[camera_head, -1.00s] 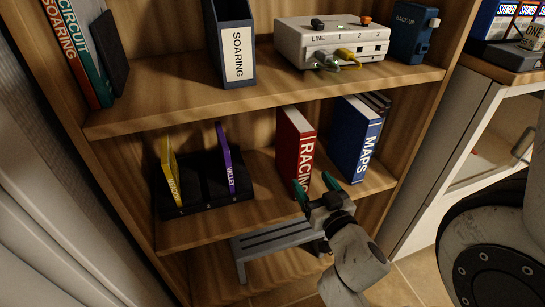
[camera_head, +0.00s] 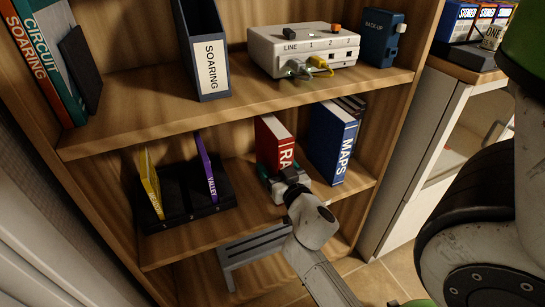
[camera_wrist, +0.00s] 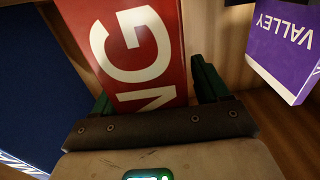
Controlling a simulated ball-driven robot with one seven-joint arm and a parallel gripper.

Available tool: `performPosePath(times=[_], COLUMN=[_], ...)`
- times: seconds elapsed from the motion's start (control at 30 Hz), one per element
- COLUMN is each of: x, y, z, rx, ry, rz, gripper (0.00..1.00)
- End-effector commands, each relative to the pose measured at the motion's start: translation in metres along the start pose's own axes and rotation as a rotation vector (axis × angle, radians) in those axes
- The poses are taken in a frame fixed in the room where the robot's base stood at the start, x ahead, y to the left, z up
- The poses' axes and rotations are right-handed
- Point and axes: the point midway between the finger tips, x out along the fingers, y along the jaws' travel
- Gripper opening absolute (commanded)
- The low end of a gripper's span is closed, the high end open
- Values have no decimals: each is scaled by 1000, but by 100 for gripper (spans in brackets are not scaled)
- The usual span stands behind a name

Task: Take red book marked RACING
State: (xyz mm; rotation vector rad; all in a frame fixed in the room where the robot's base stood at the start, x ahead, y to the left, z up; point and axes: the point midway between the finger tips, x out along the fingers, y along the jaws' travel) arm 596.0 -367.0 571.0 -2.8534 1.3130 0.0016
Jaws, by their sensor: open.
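The red book (camera_head: 272,140) stands upright on the middle shelf, its white lettering partly hidden behind my gripper in the head view. In the wrist view the red book (camera_wrist: 130,50) shows the letters "NG" and sits between the two green fingers. My gripper (camera_wrist: 155,90) is open, with one finger on each side of the spine. The right finger shows a gap to the book; whether the left finger touches it I cannot tell. In the head view my gripper (camera_head: 284,172) is at the lower part of the book.
A blue MAPS book (camera_head: 332,143) stands just right of the red book. To the left, a black holder (camera_head: 182,200) carries the yellow book (camera_head: 150,183) and purple VALLEY book (camera_head: 206,166). The upper shelf (camera_head: 240,100) is overhead. A grey stool-like frame (camera_head: 250,248) is below.

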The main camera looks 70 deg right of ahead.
Motion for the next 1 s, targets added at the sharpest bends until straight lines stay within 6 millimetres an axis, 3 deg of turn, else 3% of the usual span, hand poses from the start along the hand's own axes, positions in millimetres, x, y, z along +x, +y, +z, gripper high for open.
performPosePath(times=[0.13, 0.9, 1.0], x=[0, -1, 0], y=[0, 0, 0], z=[0, 0, -2], rx=[0, 0, 0], ry=[0, 0, 3], rz=[0, 0, -1], gripper=[74, 0, 0])
